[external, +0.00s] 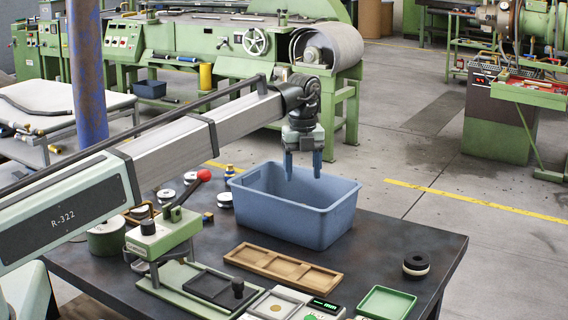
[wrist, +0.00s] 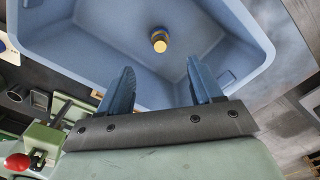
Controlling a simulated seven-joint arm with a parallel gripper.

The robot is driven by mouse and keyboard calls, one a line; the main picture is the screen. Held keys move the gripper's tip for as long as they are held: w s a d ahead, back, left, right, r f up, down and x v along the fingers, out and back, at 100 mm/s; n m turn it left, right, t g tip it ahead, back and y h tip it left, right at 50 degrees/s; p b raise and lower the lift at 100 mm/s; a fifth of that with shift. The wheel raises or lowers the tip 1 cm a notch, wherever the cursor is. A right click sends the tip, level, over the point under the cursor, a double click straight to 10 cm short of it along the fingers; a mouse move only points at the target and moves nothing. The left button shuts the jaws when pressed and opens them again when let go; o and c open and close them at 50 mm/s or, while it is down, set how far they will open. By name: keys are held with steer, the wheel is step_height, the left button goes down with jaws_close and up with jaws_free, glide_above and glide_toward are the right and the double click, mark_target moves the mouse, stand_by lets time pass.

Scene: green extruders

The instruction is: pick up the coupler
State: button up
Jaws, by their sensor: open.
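A small brass cylindrical piece with a dark end, which looks like the coupler (wrist: 160,41), lies on the floor of the blue bin (wrist: 75,62). In the external view the near wall of the bin (external: 290,219) hides the inside, so the piece does not show there. My gripper (external: 303,174) points down over the bin's opening, with its blue fingers apart and nothing between them. In the wrist view my gripper (wrist: 160,80) shows the brass piece beyond the fingertips, roughly centred between them and apart from both.
A wooden tray with compartments (external: 283,267) lies in front of the bin. A green press with a red knob (external: 203,175) stands left. Black and pale rings (external: 416,264) and a green tray (external: 386,302) are at right. The tabletop right of the bin is clear.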

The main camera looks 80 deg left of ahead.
steer(key=s+a+n, duration=0.2)
steer(key=s+a, duration=0.5)
steer(key=a, duration=0.5)
steer(key=s+a+n, duration=0.2)
steer(key=s+a, duration=0.5)
steer(key=a, duration=0.6)
glide_above(230, 169)
steer(key=s, duration=0.2)
steer(key=shift+m, duration=0.8)
steer(key=f, duration=0.2)
steer(key=w+a+f, duration=0.1)
steer(key=f, duration=0.2)
steer(key=w+f, duration=0.1)
steer(key=f, duration=0.2)
steer(key=shift+w+a, duration=0.1)
steer(key=shift+a, duration=0.15)
steer(key=shift+d+f, duration=0.15)
steer(key=shift+f, duration=1.15)
steer(key=shift+d+f, duration=0.1)
steer(key=shift+f, duration=1.15)
jaws_close()
